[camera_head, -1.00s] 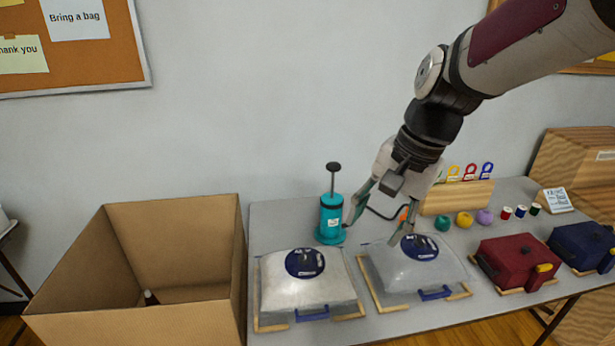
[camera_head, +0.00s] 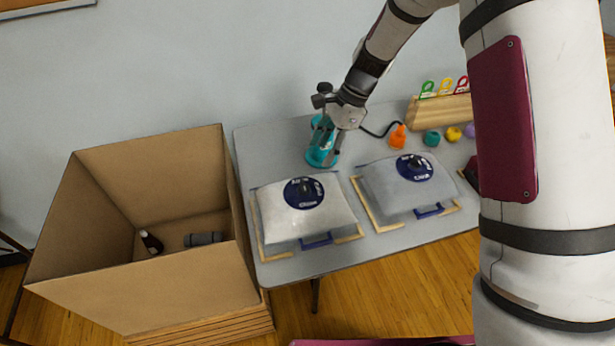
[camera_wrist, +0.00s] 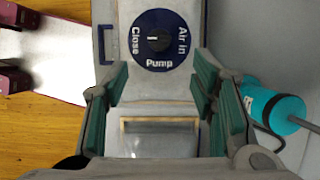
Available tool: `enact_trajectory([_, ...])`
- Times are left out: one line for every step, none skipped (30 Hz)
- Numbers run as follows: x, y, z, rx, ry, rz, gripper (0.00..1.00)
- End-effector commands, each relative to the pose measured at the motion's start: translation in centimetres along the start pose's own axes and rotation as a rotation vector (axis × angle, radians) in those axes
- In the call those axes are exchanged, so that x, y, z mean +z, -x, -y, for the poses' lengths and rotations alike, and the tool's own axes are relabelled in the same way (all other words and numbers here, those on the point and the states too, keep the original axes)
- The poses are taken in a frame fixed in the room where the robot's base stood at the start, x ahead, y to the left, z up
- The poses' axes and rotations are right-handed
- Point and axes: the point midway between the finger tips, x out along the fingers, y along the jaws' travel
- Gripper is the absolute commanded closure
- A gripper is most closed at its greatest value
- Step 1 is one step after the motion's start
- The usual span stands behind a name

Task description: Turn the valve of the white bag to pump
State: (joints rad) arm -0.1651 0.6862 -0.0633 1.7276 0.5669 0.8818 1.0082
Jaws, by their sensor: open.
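The white bag (camera_head: 325,213) is the left of two bags on the table. Its round dark-blue valve dial (camera_head: 304,193) lies on top. In the wrist view the dial (camera_wrist: 166,22) reads Close, Air in and Pump; the knob's white mark points left, toward Close. My gripper (camera_head: 328,143) is in front of the teal pump (camera_head: 321,158) in the head view, partly hiding it. In the wrist view my open gripper (camera_wrist: 160,85) has empty space between its fingers, with the dial just beyond their tips. The pump (camera_wrist: 274,110) shows at right.
A greyer bag (camera_head: 400,190) with its own dial stands to the right. An open cardboard box (camera_head: 140,290) stands left of the table. My arm hides the table's right side.

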Motion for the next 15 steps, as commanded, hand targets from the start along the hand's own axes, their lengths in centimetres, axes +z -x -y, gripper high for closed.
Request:
enact_trajectory([0.1,-1.0,-0.2,0.005,-0.001,0.001,0.48])
enact_trajectory([0.1,-1.6,-0.2,0.005,0.0,0.001,0.48])
enact_trajectory([0.1,-2.4,-0.2,0.005,0.0,0.001,0.48])
enact_trajectory([0.1,-3.0,-0.3,0.005,0.0,0.001,0.48])
enact_trajectory([0.1,-3.6,-0.3,0.006,0.0,0.001,0.48])
enact_trajectory([0.1,-4.4,-0.3,0.005,0.0,0.001,0.48])
enact_trajectory([0.1,-5.0,-0.3,0.006,0.0,0.001,0.48])
enact_trajectory([0.1,-5.6,-0.3,0.004,0.0,0.001,0.48])
enact_trajectory([0.1,-6.3,-0.3,0.004,0.0,0.001,0.48])
enact_trajectory([0.1,-6.9,-0.3,0.004,0.001,0.001,0.48])
enact_trajectory([0.0,-7.4,-0.2,0.003,0.001,0.0,0.48])
enact_trajectory([0.0,-8.1,-0.2,0.004,0.001,0.0,0.48])
enact_trajectory([0.0,-8.6,-0.3,0.004,0.001,0.0,0.48])
enact_trajectory([0.0,-9.0,-0.3,0.004,0.001,0.0,0.48])
enact_trajectory([0.1,-9.6,-0.2,0.002,0.001,0.0,0.48])
